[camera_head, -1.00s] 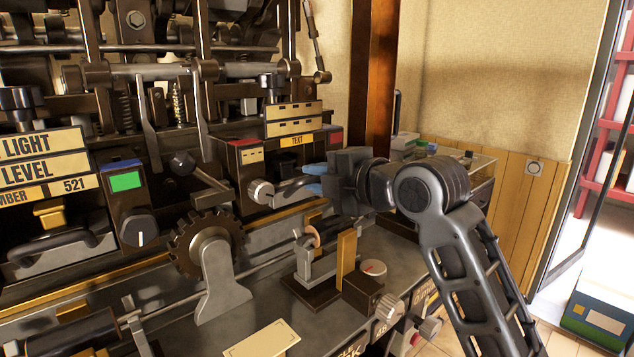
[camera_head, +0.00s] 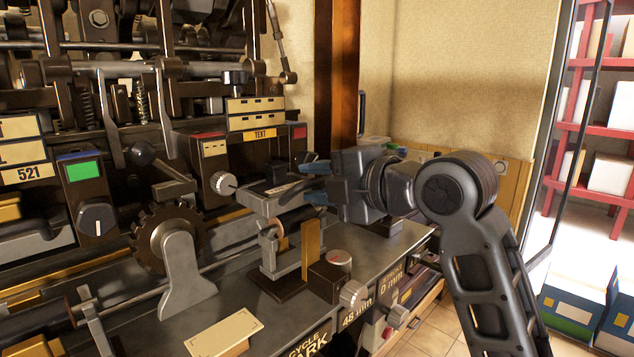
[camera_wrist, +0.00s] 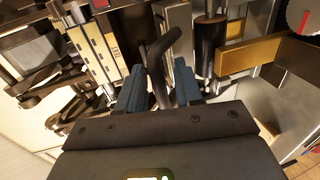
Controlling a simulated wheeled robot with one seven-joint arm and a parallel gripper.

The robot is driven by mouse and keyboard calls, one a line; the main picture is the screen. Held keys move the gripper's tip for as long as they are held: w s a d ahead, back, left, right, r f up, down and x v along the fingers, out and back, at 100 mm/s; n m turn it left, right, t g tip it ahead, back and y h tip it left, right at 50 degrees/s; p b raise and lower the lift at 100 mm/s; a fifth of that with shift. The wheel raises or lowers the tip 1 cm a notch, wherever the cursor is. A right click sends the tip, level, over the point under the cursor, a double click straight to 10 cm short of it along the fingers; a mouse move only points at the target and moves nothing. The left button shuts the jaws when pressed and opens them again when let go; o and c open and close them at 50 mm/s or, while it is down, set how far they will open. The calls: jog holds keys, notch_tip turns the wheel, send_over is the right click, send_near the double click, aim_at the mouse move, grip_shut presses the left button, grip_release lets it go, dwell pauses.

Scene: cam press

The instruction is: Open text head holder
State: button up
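The text head holder (camera_head: 272,203) is a grey metal part sticking out of the dark cam press, below the yellow TEXT label (camera_head: 260,134). A small pale plate shows on its top. My gripper (camera_head: 316,183) is at the holder's outer right end, its two blue fingertips spread apart. In the wrist view a dark curved handle (camera_wrist: 162,62) passes between the blue fingers of my gripper (camera_wrist: 160,88), with some space around it. The handle's lower end is hidden by the gripper body.
A silver dial (camera_head: 223,184) sits left of the holder. A toothed wheel (camera_head: 165,238) stands left. A brown post (camera_head: 336,75) rises behind. Free floor lies to the right.

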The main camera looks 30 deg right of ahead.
jog(key=b+v, duration=0.1)
jog(key=v, duration=0.7)
dwell(0.6)
